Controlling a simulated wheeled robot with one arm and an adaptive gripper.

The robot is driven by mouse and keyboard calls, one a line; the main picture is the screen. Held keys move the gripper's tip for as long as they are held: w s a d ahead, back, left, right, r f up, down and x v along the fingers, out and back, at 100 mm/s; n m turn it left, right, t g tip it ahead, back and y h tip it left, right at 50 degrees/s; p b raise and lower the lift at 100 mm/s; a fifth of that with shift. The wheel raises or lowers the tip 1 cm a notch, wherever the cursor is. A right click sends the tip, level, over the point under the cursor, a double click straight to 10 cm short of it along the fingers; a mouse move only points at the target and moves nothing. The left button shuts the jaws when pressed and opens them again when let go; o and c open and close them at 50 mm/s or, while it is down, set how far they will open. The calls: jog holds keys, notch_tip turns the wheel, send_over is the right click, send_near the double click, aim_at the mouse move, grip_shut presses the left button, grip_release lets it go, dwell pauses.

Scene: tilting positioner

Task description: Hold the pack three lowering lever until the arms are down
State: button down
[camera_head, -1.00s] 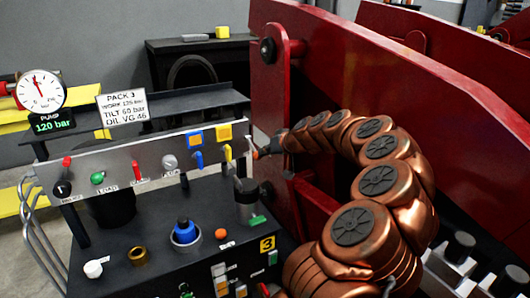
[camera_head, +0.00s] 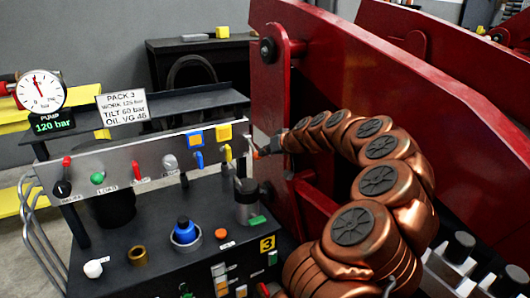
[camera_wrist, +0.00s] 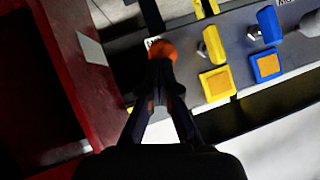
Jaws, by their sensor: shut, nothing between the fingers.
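An orange ball knob (camera_wrist: 162,50) shows right at my fingertips in the wrist view, at the end of the control panel. I take it for the lowering lever's knob; its label is unreadable. My gripper (camera_head: 264,151) is shut, with its tips against or just behind the knob; I cannot tell whether they touch. The gripper also shows in the wrist view (camera_wrist: 163,72), with nothing between its fingers. The red arms (camera_head: 400,80) of the positioner slope down to the right in the head view.
A yellow lever (camera_wrist: 213,45) and a blue lever (camera_wrist: 268,25) stand beside the knob, each with a square plate. The pack's console (camera_head: 130,220) carries several knobs and fittings. A gauge (camera_head: 41,92) and a PACK 3 sign (camera_head: 122,107) stand at left. A red upright (camera_head: 270,110) is close to my gripper.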

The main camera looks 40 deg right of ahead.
jog(key=shift+r, duration=0.1)
dwell(0.6)
jog(key=p+v, duration=0.1)
jog(key=v, duration=1.2)
jog(key=shift+d+p, duration=0.3)
jog(key=shift+p, duration=0.05)
